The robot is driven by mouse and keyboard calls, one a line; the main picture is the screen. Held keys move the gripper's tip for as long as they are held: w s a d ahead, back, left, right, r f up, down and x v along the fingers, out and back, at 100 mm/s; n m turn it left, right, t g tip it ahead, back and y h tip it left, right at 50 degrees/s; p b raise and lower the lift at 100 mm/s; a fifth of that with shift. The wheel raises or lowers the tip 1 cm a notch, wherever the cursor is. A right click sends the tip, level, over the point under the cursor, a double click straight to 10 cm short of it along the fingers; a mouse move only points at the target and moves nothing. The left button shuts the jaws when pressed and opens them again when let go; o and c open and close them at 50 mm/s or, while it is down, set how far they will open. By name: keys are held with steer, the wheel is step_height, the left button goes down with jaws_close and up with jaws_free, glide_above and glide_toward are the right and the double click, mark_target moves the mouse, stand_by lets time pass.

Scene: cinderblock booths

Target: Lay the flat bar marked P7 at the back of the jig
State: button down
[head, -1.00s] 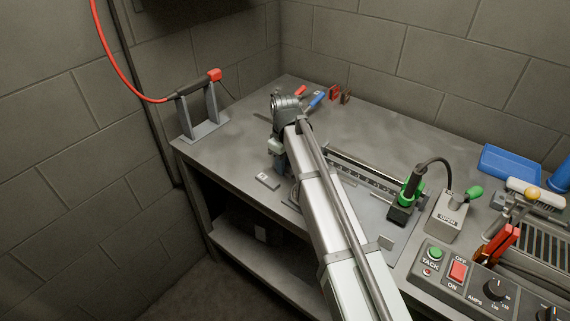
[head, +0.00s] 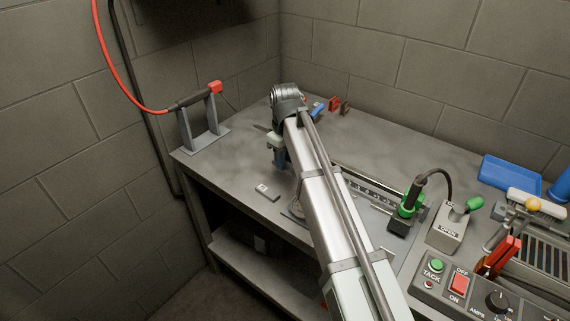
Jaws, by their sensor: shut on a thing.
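My gripper (head: 279,158) is at the end of my arm, over the left-middle part of the bench, seen from behind and partly covered by my own wrist. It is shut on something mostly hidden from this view. A thin dark strip (head: 261,127) shows just left of the wrist; I cannot tell whether it is part of the held bar or lies on the bench. No P7 mark is readable. The jig (head: 372,190), with a long rail and a marked scale, lies right of my arm, which covers its left part.
A small flat block (head: 267,192) with a pale label lies near the bench's front edge. A torch rests on a stand (head: 205,137) at left.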

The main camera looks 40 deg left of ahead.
steer(key=shift+r, duration=0.3)
steer(key=n, duration=0.1)
glide_above(360, 207)
steer(key=shift+f, duration=1.85)
steer(key=shift+f, duration=1.05)
stand_by(0.8)
steer(key=c, duration=1.1)
jaws_free()
